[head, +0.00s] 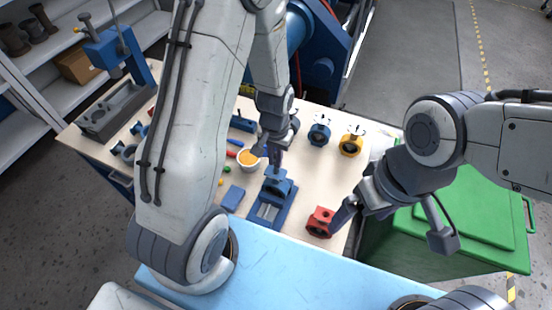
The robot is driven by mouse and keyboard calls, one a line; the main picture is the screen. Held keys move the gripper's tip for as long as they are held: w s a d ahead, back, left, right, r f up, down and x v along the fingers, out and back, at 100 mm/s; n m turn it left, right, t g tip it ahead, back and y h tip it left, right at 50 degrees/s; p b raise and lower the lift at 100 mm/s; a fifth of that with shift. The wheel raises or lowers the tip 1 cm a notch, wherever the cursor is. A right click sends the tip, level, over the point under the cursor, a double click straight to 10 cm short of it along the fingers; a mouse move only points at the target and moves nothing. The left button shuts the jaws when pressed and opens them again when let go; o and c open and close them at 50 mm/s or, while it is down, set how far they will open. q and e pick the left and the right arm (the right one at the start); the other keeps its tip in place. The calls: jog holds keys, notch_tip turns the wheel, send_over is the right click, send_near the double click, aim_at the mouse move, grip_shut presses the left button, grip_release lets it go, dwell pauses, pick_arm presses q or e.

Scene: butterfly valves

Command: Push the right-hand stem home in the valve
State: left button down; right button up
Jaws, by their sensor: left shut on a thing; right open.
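A red valve body (320,222) sits at the front right of the bench, with a dark round opening facing up and forward. My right gripper (340,215) is open close beside its right side; I cannot tell whether they touch. My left gripper (276,163) points down over the blue vise (266,212) and is shut on a small blue part (276,175) at the vise's top, mostly hidden. I cannot clearly make out a stem at the red valve.
A cup with orange contents (249,159) and a flat blue block (232,198) lie left of the vise. A green bin (460,232) stands right of the bench. Bare bench lies between the vise and the yellow valve.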

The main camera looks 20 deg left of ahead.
pick_arm(q)
jog(key=shift+r, duration=0.15)
pick_arm(e)
jog(key=shift+r, duration=0.2)
pick_arm(q)
jog(key=shift+s+f+b, duration=0.1)
jog(key=shift+f+b, duration=1.5)
jog(key=shift+f, duration=0.7)
pick_arm(e)
jog(key=shift+f, duration=1.8)
